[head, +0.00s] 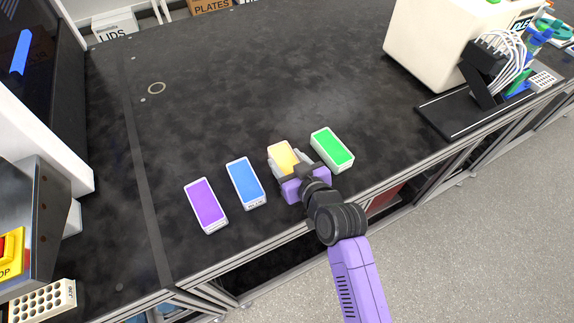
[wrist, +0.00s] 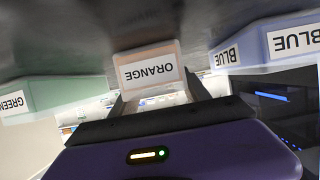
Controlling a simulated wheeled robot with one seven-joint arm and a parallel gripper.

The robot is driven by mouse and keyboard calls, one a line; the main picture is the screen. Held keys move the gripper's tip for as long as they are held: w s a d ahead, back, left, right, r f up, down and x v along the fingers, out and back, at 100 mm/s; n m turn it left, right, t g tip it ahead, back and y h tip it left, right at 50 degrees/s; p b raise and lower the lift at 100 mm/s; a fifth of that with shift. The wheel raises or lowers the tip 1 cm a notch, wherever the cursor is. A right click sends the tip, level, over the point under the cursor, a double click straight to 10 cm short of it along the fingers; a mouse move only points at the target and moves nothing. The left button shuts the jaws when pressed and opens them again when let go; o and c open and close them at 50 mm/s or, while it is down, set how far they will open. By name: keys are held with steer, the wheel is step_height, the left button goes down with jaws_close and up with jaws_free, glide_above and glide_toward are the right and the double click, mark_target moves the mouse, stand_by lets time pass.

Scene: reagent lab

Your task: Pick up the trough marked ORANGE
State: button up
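The trough marked ORANGE (head: 283,154) lies on the black bench, between the blue and green troughs. In the wrist view its label (wrist: 150,71) reads ORANGE upside down, centred ahead of the fingers. My gripper (head: 290,161) is low over the bench at the trough's near end. In the wrist view the fingers (wrist: 160,88) line up with the trough's two side edges. Whether they touch its sides or leave a small gap I cannot tell. The near part of the trough is hidden behind my gripper in the head view.
A green trough (head: 332,148) stands close to the right, a blue trough (head: 246,184) to the left, and a purple trough (head: 206,205) farther left. A white device (head: 430,45) stands at the back right. The bench behind the troughs is clear.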

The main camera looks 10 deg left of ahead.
steer(key=c, duration=0.9)
steer(key=shift+c, duration=0.2)
steer(key=shift+r, duration=0.1)
